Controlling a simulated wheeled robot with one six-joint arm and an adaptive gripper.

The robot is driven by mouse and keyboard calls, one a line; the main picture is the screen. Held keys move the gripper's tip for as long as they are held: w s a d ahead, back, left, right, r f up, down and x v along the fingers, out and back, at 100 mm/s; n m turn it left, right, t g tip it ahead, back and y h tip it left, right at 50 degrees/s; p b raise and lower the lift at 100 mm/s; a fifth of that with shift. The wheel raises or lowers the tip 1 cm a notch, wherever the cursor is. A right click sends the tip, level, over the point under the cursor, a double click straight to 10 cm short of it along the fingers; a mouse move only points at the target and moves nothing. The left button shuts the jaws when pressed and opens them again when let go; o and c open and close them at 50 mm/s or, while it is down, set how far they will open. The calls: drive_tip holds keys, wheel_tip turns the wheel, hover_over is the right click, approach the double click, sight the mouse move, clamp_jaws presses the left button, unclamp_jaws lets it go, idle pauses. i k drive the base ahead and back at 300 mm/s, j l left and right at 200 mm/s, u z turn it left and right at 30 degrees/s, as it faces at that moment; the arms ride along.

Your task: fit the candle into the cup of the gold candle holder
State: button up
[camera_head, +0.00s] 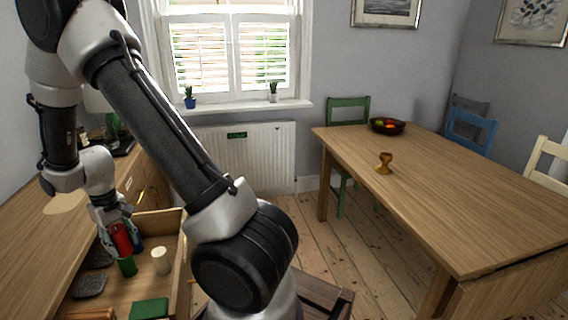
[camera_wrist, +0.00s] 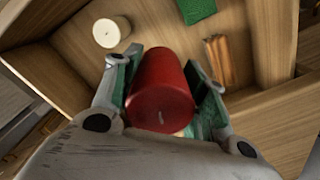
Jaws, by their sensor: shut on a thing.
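The gold candle holder (camera_head: 384,168) stands upright on the wooden table, with its cup at the top. My gripper (camera_head: 117,243) is over the open drawer at the left, far from the holder. It is shut on a red candle (camera_wrist: 160,92), held between its two fingers in the wrist view. The red candle also shows in the head view (camera_head: 121,238), partly covered by the fingers. A cream candle (camera_head: 161,260) stands apart in the drawer, and its round top shows in the wrist view (camera_wrist: 111,32).
The drawer (camera_head: 178,258) also holds a green block (camera_head: 149,309), brown sticks (camera_wrist: 218,62) and dark flat pieces (camera_head: 90,285). A green cylinder (camera_head: 127,266) shows just below the red candle. The table (camera_head: 450,200) bears a fruit bowl (camera_head: 388,126); chairs stand around it.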

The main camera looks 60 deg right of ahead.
sight(386, 158)
drive_tip(key=k+j+z, duration=0.2)
drive_tip(key=j+z, duration=0.25)
drive_tip(key=k+j+z, duration=0.4)
drive_tip(key=i+z, duration=0.1)
drive_tip(key=z, duration=1.55)
drive_tip(key=i+j+u, duration=0.15)
drive_tip(key=i, duration=0.35)
drive_tip(key=i+j+u, duration=0.2)
drive_tip(key=i, duration=0.3)
